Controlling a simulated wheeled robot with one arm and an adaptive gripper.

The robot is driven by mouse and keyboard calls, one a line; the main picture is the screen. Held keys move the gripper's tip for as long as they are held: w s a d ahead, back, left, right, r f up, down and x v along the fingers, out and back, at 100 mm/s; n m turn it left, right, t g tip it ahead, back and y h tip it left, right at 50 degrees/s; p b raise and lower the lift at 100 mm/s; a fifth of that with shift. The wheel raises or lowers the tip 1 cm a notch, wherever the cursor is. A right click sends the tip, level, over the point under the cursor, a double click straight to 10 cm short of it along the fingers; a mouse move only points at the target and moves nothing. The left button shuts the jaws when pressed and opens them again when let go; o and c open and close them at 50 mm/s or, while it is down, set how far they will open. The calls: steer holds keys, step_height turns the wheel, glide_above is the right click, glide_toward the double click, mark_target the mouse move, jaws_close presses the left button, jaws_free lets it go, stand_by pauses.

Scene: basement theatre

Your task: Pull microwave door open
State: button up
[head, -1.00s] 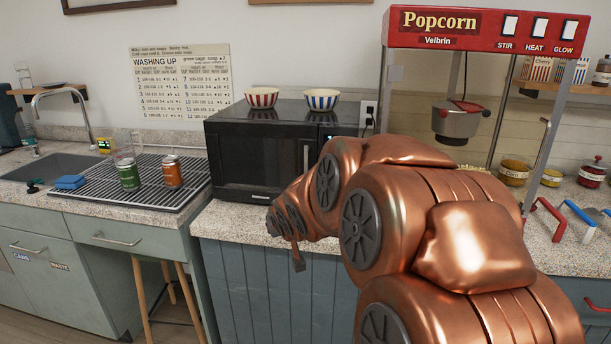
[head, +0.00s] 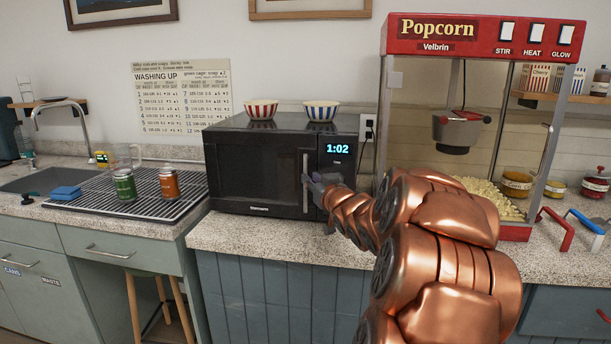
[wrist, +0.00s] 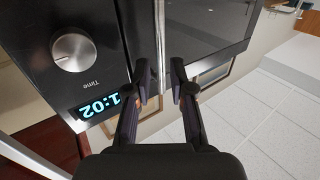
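The black microwave (head: 255,165) stands on the counter with its door shut flush. Its upright metal door handle (head: 305,170) is at the door's right edge, beside the panel with the lit 1:02 clock (head: 337,149). My gripper (head: 316,184) is at the lower part of the handle. In the wrist view, my gripper (wrist: 161,80) has its two dark fingers apart, one on each side of the handle (wrist: 160,40). Narrow gaps seem to show between fingers and handle. The knob (wrist: 70,52) and clock show at the left there, upside down.
A red-striped bowl (head: 261,111) and a blue-striped bowl (head: 321,111) sit on top of the microwave. The popcorn machine (head: 480,38) stands close on the right, behind my arm. A drying rack (head: 150,200) with a green can and an orange can is on the left.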

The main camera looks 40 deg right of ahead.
steer(key=shift+x, duration=2.45)
steer(key=shift+c, duration=0.2)
jaws_close()
